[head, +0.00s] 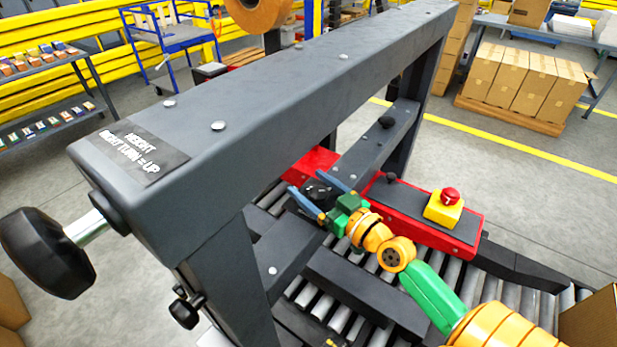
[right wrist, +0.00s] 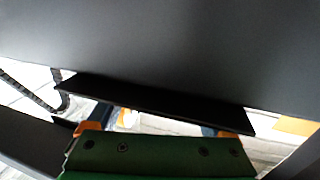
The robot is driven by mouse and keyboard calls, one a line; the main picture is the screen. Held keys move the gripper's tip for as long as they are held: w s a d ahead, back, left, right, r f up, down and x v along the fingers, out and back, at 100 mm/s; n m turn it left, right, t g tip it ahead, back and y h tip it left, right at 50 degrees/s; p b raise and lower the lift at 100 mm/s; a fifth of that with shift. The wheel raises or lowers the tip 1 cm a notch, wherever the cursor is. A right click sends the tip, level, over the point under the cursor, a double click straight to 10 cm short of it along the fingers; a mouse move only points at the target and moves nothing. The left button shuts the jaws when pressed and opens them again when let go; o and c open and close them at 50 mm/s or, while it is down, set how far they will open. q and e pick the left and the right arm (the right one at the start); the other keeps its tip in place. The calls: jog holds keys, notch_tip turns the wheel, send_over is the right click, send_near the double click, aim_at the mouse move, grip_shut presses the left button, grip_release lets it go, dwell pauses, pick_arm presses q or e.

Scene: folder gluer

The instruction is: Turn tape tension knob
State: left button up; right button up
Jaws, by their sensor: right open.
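My right gripper (head: 308,181) reaches into the machine under the big grey beam. Its two blue fingers are spread. A round black knob-like part (head: 319,191) shows between the fingers; I cannot tell whether they touch it, or whether it is the tape tension knob. In the right wrist view, the blue fingers (right wrist: 165,120) are mostly hidden behind a dark bar, and no knob can be made out. My left gripper is not in view.
The grey beam (head: 300,75) crosses above the gripper. A large black knob (head: 45,252) beside a height label sticks out at its left end. A red housing (head: 425,220) with an emergency stop (head: 449,197) lies right of the gripper. Rollers (head: 500,270) run below.

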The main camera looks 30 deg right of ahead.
jog(key=shift+w, duration=0.6)
jog(key=shift+s+a, duration=0.1)
jog(key=shift+a, duration=0.05)
